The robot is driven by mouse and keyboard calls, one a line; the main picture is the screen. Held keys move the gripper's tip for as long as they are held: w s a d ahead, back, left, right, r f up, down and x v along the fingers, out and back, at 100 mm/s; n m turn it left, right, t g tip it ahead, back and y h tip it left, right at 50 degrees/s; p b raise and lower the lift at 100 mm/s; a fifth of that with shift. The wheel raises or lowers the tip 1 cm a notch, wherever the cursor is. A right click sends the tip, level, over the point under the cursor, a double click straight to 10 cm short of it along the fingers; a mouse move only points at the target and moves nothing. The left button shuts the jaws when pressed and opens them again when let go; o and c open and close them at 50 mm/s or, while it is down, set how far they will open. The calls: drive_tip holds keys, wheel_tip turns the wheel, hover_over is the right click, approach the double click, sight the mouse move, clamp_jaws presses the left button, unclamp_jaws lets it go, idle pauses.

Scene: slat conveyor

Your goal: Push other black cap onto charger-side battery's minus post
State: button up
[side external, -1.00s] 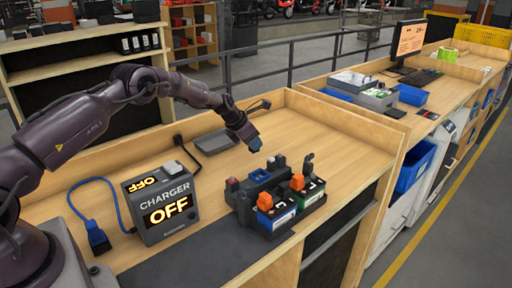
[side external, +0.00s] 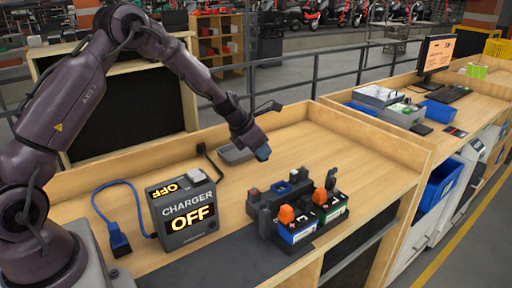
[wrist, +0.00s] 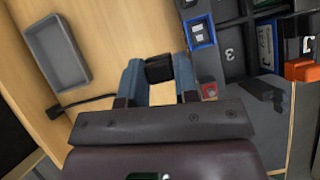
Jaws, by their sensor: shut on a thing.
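My gripper (side external: 262,153) is above the bench, behind and left of the battery holder. In the wrist view its blue fingers (wrist: 159,80) are shut on a small black cap (wrist: 160,68), apart from the holder. The charger-side battery (side external: 296,231) sits in the dark holder (side external: 262,226), with an orange cap (side external: 286,214) on one post. Its minus post cannot be made out clearly. The second battery (side external: 331,209) beside it also has an orange cap (side external: 320,194), and a dark upright piece (side external: 331,180) stands at its back.
The charger (side external: 184,207) reads OFF, left of the holder. A blue clamp (side external: 119,241) on a cable lies at its left. The holder's back has a blue-rimmed slot (wrist: 200,33) and a red piece (wrist: 208,90). The bench's right side is clear.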

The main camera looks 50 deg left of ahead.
drive_tip(key=w+d+r, duration=0.1)
drive_tip(key=w+d, duration=0.4)
drive_tip(key=d, duration=0.4)
drive_tip(key=w+d+r, duration=0.1)
drive_tip(key=w+d, duration=0.5)
drive_tip(key=d, duration=0.3)
drive_tip(key=shift+n, duration=0.3)
drive_tip(key=shift+d+f, duration=0.15)
drive_tip(key=shift+f, duration=2.15)
drive_tip(key=shift+n, duration=0.3)
drive_tip(key=shift+f, duration=1.05)
drive_tip(key=o, duration=0.9)
drive_tip(key=shift+o, duration=0.2)
